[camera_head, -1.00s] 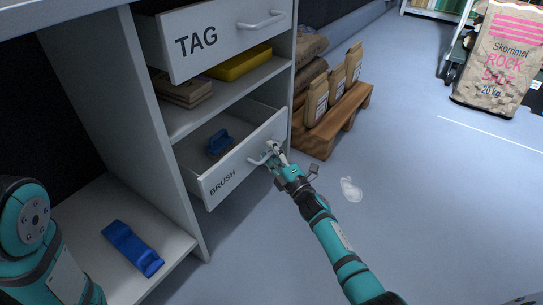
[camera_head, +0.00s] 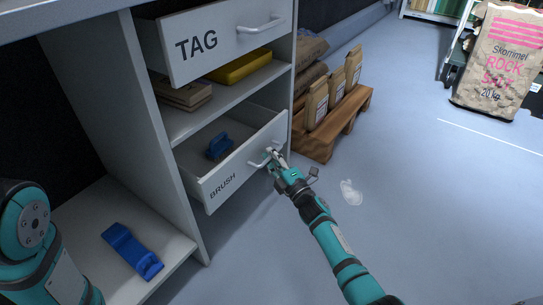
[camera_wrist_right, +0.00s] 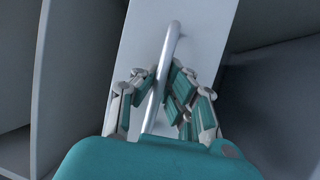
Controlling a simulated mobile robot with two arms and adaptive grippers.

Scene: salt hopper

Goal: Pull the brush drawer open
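The brush drawer (camera_head: 240,163) is a white drawer labelled BRUSH, low in the cabinet. It stands partly open, and a blue-handled brush (camera_head: 220,146) lies inside, its lower part hidden by the drawer front. The grey bar handle (camera_head: 257,163) is on the drawer front; it also shows in the right wrist view (camera_wrist_right: 172,45). My right gripper (camera_head: 273,155) is at the handle. In the right wrist view its fingers (camera_wrist_right: 164,78) lie on both sides of the bar and close in on it. My left gripper is out of view; only part of my left arm shows.
The TAG drawer (camera_head: 215,42) juts out above. A shelf between holds a yellow item (camera_head: 240,67) and brown packets (camera_head: 182,93). A wooden pallet (camera_head: 322,142) with paper bags stands beside the cabinet. White spilled material (camera_head: 350,192) lies on the otherwise open floor.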

